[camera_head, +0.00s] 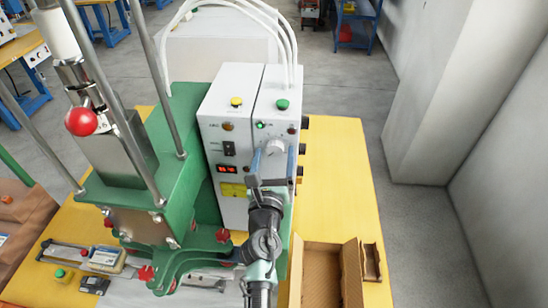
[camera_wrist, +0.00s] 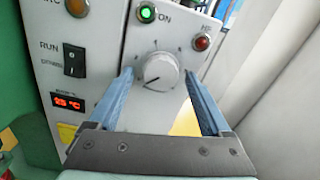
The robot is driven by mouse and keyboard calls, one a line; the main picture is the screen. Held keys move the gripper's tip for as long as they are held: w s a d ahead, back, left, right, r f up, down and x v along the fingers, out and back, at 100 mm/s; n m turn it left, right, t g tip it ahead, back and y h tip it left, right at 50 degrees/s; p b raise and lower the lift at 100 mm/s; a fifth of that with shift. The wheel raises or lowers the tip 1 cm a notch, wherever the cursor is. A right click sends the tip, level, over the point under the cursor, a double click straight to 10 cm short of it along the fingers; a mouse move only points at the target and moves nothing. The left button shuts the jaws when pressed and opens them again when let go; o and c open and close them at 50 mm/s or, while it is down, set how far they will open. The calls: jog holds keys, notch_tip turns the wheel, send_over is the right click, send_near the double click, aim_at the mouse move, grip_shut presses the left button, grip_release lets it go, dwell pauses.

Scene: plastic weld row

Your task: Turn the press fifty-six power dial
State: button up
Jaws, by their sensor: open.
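The power dial is a round light-grey knob (camera_wrist: 159,71) with a dark pointer line toward its lower left, on the white control box of the green press. It also shows in the head view (camera_head: 274,148), partly behind my arm. My gripper (camera_wrist: 158,85) has two blue fingers, open, one on each side of the dial in the wrist view, with visible gaps to it. In the head view my gripper (camera_head: 270,182) is in front of the box's right panel. I cannot tell how far the fingertips are from the panel.
The panel carries a lit green lamp (camera_wrist: 147,13), a red lamp (camera_wrist: 202,43), a RUN switch (camera_wrist: 75,63) and a red display (camera_wrist: 68,103). The green press (camera_head: 180,200) stands left on the yellow table (camera_head: 345,165). An open cardboard box (camera_head: 320,272) sits at the front right.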

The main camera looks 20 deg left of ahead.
grip_shut()
dwell(0.4)
